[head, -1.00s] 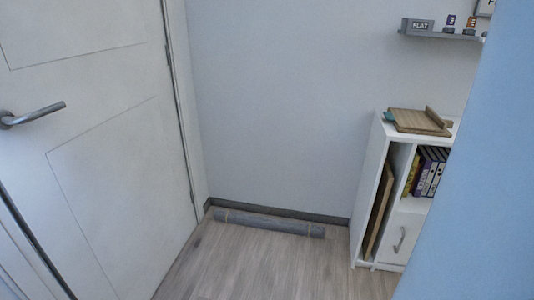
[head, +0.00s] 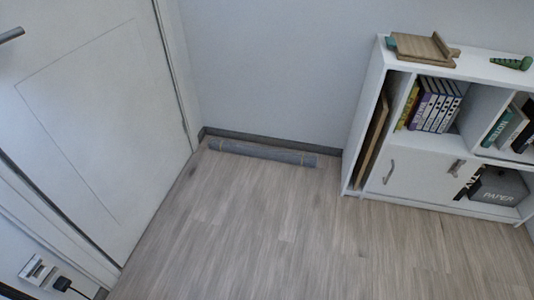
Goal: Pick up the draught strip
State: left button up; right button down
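The draught strip (head: 262,153) is a long grey roll with thin yellowish bands near its ends. It lies on the wooden floor along the dark skirting at the foot of the back wall, between the door and the white shelf. Its whole length shows and nothing covers it. Neither of my grippers shows in the head view.
A white door (head: 85,110) stands on the left, with a socket and black plug (head: 62,284) low beside it. A white shelf desk (head: 440,175) with books, a wooden tray (head: 420,47) and a paper box stands on the right. The floor (head: 290,235) in front is clear.

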aim_at(285, 157)
jog(key=i+j, duration=0.15)
jog(key=i, duration=0.6)
jog(key=i+j, duration=0.15)
jog(key=i, duration=0.55)
jog(key=i+j, duration=0.15)
jog(key=i, duration=0.6)
jog(key=i+j, duration=0.15)
jog(key=i, duration=0.6)
